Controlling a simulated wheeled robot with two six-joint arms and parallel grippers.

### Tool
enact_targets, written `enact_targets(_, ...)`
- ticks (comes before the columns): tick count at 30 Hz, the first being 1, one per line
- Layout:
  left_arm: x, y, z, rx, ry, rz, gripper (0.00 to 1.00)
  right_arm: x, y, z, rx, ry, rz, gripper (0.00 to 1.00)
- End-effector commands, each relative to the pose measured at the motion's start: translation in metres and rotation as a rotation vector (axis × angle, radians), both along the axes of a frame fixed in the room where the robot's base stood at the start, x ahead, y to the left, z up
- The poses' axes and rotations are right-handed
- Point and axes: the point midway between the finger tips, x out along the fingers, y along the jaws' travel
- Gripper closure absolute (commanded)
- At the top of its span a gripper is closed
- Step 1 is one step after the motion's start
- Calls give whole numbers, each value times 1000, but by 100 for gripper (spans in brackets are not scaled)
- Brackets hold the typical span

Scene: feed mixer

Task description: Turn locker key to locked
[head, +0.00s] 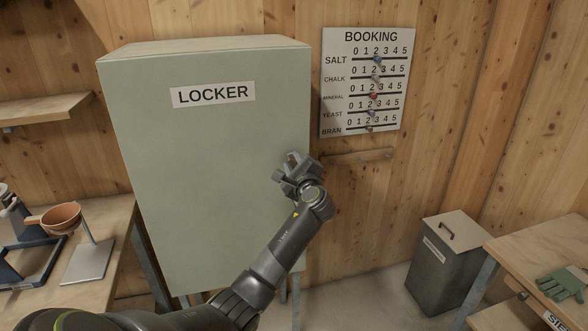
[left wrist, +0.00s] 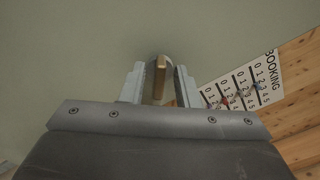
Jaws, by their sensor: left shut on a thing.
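The locker (head: 200,170) is a pale green cabinet with a LOCKER label (head: 213,94) on its closed front. My left gripper (head: 289,166) is at the right edge of the locker's front, about mid-height. In the left wrist view, the locker key (left wrist: 160,76) is a narrow brass-coloured piece on a round plate, between the two fingers of my left gripper (left wrist: 160,84). My left gripper is shut on the key. The gripper hides the key in the head view. I cannot tell whether it stands at locked. My right gripper is out of view.
A BOOKING board (head: 367,82) with coloured sliders hangs right of the locker, above a small wooden ledge (head: 345,157). A grey lidded bin (head: 444,270) stands on the floor. Benches flank the scene, with a scale and bowl (head: 61,217) left and a green glove (head: 561,284) right.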

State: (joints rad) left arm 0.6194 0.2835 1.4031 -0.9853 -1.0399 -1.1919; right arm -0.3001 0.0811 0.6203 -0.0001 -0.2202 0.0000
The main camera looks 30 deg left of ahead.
Motion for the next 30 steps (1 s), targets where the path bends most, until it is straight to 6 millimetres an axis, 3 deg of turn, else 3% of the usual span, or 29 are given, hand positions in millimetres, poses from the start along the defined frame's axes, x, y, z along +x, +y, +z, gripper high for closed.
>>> enact_targets(15,-1,0,-5,-299,-350,0,94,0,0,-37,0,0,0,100)
enact_targets(30,-1,1,-4,-441,-515,1,94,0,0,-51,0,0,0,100)
